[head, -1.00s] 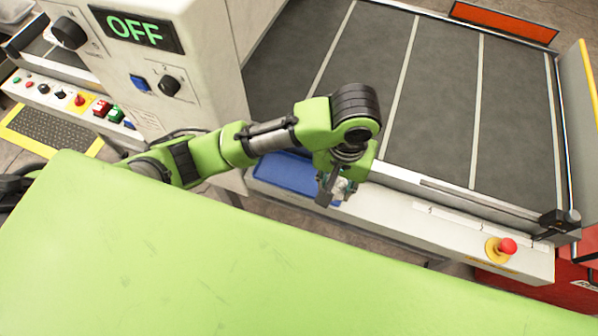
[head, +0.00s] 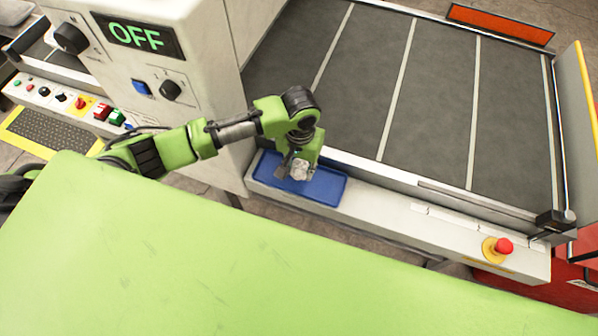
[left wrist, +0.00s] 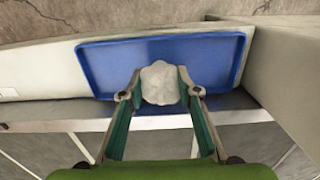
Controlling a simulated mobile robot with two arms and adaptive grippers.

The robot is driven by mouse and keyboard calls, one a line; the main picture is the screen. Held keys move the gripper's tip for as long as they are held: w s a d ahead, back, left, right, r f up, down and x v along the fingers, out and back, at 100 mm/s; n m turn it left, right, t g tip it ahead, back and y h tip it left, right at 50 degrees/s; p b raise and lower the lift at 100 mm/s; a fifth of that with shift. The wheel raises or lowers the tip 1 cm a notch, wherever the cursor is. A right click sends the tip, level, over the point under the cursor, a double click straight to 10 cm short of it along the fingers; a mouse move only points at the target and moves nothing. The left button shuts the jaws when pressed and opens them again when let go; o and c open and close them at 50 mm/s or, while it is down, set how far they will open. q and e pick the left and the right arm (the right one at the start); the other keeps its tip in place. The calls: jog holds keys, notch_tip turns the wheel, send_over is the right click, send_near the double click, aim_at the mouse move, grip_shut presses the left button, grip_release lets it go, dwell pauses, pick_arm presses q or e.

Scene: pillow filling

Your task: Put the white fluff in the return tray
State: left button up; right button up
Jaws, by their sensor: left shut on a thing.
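My left gripper (head: 297,169) is shut on the white fluff (head: 300,170), a small rough white lump. In the head view they are over the left half of the blue return tray (head: 328,188). In the left wrist view, the fluff (left wrist: 159,84) sits between the two fingertips (left wrist: 159,92), in front of the tray (left wrist: 215,58). The height of the fluff above the tray floor is hard to tell. The tray looks empty where it shows. My right gripper is not in view.
The tray lies on the white ledge (head: 395,213) of a machine with a dark belt (head: 430,110). A control housing reading OFF (head: 140,35) stands left of the tray. A red stop button (head: 503,246) is on the ledge at right. My green body surface fills the front.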

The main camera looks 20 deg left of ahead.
aim_at(299, 175)
pick_arm(q)
jog(key=shift+f, duration=1.6)
jog(key=shift+f, duration=0.1)
jog(key=o, duration=0.7)
jog(key=shift+c, duration=0.2)
notch_tip(299, 175, up, 12)
jog(key=shift+r, duration=0.15)
